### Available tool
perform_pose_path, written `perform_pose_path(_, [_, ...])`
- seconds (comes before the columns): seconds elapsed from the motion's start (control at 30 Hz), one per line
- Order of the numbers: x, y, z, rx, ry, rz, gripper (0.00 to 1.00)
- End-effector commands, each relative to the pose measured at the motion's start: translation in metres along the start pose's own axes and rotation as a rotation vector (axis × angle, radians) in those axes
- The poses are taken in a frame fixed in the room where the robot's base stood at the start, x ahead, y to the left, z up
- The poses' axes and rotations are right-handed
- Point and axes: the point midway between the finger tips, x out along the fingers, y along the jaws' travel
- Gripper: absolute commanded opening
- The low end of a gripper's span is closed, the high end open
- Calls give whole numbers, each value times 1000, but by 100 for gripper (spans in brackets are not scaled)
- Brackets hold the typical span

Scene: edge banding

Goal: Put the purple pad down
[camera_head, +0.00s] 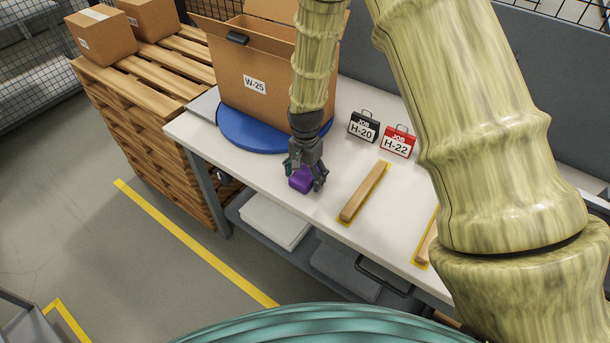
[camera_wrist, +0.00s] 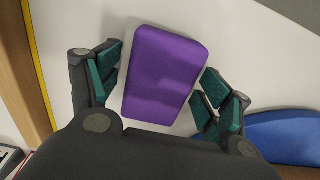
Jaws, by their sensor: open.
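The purple pad (camera_head: 301,180) is a small rounded block at the front part of the white table (camera_head: 240,163), between the blue round plate and a wooden strip. In the wrist view the purple pad (camera_wrist: 165,75) lies between my gripper's green-lined fingers, with a gap showing on each side. My gripper (camera_head: 305,172) is open and points down around the pad; it also shows in the wrist view (camera_wrist: 157,88). The pad appears to rest on the tabletop, though its underside is hidden.
A cardboard box marked W-25 (camera_head: 255,85) stands on a blue round plate (camera_head: 245,130) behind my gripper. A black H-20 tag (camera_head: 364,127) and a red H-22 tag (camera_head: 398,142) stand to the right. A wooden strip (camera_head: 364,192) lies right of the pad.

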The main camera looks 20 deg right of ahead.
Motion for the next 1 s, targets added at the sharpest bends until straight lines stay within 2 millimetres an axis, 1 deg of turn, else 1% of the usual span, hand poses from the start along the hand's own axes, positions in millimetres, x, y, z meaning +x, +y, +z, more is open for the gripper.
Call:
perform_pose_path(0.17, [-14, -1, -1, 0, 2, -2, 79])
perform_pose_path(0.8, [-92, 0, -1, 0, 3, -3, 79])
perform_pose_path(1.0, [-110, 0, -1, 0, 2, -1, 79])
